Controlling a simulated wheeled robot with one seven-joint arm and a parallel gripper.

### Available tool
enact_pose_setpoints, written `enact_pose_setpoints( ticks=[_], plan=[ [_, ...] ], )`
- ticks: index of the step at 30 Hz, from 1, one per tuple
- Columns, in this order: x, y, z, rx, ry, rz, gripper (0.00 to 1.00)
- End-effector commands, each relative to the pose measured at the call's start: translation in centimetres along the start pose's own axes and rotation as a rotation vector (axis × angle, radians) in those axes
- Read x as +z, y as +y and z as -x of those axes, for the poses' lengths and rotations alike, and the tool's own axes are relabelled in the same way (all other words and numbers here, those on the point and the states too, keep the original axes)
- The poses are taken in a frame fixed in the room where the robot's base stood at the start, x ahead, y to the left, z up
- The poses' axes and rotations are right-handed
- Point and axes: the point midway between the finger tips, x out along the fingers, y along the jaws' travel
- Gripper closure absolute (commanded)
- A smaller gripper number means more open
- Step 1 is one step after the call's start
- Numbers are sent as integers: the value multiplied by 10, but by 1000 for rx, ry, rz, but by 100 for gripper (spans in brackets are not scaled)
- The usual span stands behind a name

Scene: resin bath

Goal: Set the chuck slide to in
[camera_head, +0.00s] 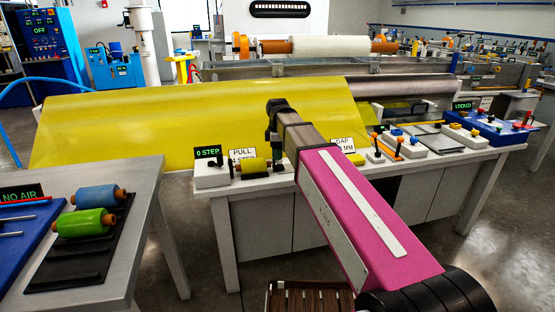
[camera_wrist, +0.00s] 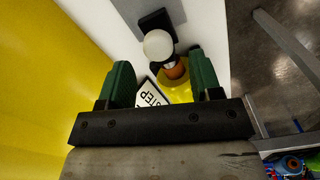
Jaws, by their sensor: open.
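My gripper (camera_head: 272,118) is over the near bench. Its two green fingers are open and apart in the wrist view (camera_wrist: 160,68). Between and beyond them are a white ball knob (camera_wrist: 158,44) beside a black block (camera_wrist: 154,18), an orange piece (camera_wrist: 174,71) and a yellow round part (camera_wrist: 180,88), partly hidden by the gripper. In the head view a yellow cylinder (camera_head: 250,166) sits between dark end pieces beside a white box (camera_head: 211,178) with a "0 STEP" display. I cannot tell which part is the chuck slide, or its position.
A yellow sheet (camera_head: 150,125) slopes behind the bench. A "PULL" sign (camera_head: 242,154) and orange-topped levers (camera_head: 398,143) stand on it. At left, a table (camera_head: 125,250) holds a blue roll (camera_head: 98,196) and a green roll (camera_head: 84,223) on a black rack. Floor shows between the tables.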

Motion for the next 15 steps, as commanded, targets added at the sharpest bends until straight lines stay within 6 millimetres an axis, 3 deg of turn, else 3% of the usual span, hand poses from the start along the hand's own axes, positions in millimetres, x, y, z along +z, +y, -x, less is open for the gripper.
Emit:
enact_pose_setpoints(
  ticks=[6,15],
  plan=[
    [-1,0,37,1,1,0,42],
    [-1,0,63,-1,1,1,42]
  ],
)
